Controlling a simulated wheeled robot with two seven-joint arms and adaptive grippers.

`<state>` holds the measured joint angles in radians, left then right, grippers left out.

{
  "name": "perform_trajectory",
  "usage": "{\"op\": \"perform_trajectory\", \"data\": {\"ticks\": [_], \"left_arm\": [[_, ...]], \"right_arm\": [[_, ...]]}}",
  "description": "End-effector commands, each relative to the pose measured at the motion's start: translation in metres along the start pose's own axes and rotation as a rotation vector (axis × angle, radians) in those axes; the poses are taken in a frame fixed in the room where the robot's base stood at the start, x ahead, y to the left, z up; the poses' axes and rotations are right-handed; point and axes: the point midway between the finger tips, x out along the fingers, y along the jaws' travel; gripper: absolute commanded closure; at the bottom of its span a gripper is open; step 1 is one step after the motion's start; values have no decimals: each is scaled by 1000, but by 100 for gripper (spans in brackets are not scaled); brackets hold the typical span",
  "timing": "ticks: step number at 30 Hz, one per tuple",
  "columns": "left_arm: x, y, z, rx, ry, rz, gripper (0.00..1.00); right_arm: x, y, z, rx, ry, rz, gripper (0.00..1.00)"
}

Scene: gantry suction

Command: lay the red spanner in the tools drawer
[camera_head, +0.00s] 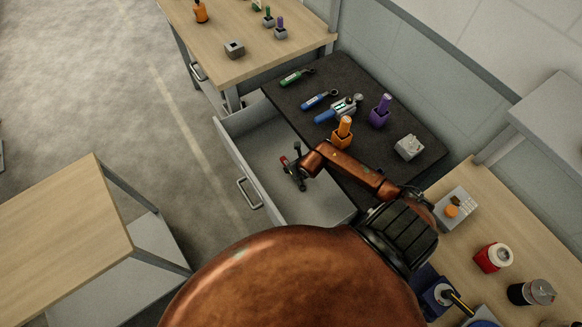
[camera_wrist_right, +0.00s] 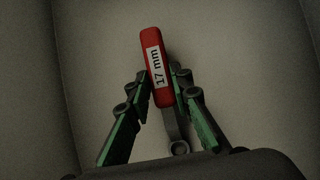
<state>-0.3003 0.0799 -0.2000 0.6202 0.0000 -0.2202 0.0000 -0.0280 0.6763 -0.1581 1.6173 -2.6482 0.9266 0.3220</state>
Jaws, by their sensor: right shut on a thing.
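The red spanner (camera_wrist_right: 155,62) has a red handle labelled "17 mm" and a dark metal end. In the right wrist view my right gripper (camera_wrist_right: 161,88) is shut on its handle. In the head view the spanner (camera_head: 284,160) shows as a small red bit at my right gripper (camera_head: 292,167), which is over the inside of the open drawer (camera_head: 233,159). I cannot tell whether the spanner touches the drawer floor. The drawer's visible floor is grey and bare. My left gripper is in neither view.
The dark worktop (camera_head: 285,98) above the drawer holds a green spanner (camera_head: 296,76), a blue spanner (camera_head: 319,99), an orange-handled tool (camera_head: 342,134) and a purple-handled tool (camera_head: 380,111). A wooden table (camera_head: 60,220) stands left. Another bench with jars lies right.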

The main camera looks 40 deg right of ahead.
Motion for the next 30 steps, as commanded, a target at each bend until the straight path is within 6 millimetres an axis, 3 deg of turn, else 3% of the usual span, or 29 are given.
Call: {"op": "perform_trajectory", "data": {"ticks": [8, 9, 15, 25, 30], "left_arm": [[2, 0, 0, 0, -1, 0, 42], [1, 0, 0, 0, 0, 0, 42], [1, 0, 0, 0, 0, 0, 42], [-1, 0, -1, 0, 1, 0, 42], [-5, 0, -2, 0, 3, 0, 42]], "right_arm": [[2, 0, 0, -1, -2, 0, 100], [1, 0, 0, -1, -1, 0, 78], [1, 0, 0, -1, -1, 0, 64], [-2, 0, 2, -1, -2, 0, 63], [-22, -1, 1, -4, -1, -1, 63]]}}
